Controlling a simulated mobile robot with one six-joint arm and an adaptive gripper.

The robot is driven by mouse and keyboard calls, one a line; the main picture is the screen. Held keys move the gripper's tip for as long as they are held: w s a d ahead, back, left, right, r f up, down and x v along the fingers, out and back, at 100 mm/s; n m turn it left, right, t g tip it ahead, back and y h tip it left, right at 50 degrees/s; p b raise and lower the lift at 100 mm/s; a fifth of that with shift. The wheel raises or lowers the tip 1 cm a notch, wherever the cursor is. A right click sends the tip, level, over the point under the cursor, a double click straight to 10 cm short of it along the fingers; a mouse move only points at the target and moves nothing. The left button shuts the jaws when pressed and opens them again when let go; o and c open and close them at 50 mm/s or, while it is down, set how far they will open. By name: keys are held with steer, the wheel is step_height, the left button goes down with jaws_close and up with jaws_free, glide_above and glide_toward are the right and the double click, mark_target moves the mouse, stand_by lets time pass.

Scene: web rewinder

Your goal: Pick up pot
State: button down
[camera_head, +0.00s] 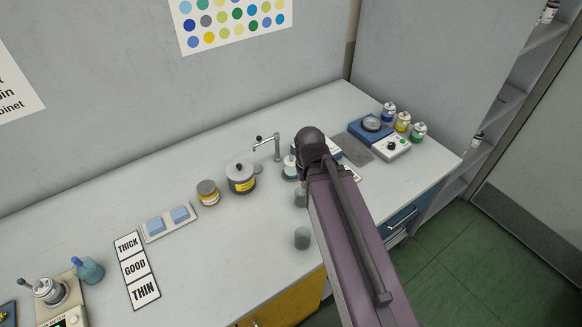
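A grey lidded pot (241,184) with a yellow label and a dark knob stands upright on the white counter. A smaller jar (208,196) with an amber band and a pale lid stands just left of it. The task does not say which vessel is meant. My arm (352,240) reaches in from the lower right, and its dark joint is right of the grey pot, apart from it in the picture. My gripper does not show; the arm seems to hide it.
A metal tap (268,147) stands behind the pot. A tray (152,236) with blue pads and THICK/GOOD/THIN cards (136,268) lie left. A blue scale (371,127) and small bottles stand right.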

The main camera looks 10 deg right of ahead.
mark_target(291, 164)
steer(key=c, duration=0.7)
jaws_free()
steer(key=shift+w, duration=0.25)
steer(key=o, duration=0.7)
steer(key=w, duration=0.3)
steer(key=shift+n, duration=0.3)
steer(key=w+n, duration=0.1)
steer(key=w, duration=0.5)
steer(key=w+n, duration=0.1)
steer(key=w, duration=0.6)
steer(key=w+n, duration=0.2)
steer(key=w, duration=0.4)
steer(key=shift+w+d+r, duration=0.1)
steer(key=shift+w+r, duration=0.15)
steer(key=shift+w, duration=0.05)
steer(key=shift+f, duration=0.1)
step_height(291, 164, down, 8)
steer(key=b, duration=0.8)
steer(key=shift+s+f, duration=0.1)
steer(key=shift+f, duration=0.15)
steer(key=shift+f, duration=0.15)
steer(key=f+b, duration=0.5)
steer(key=shift+s, duration=0.2)
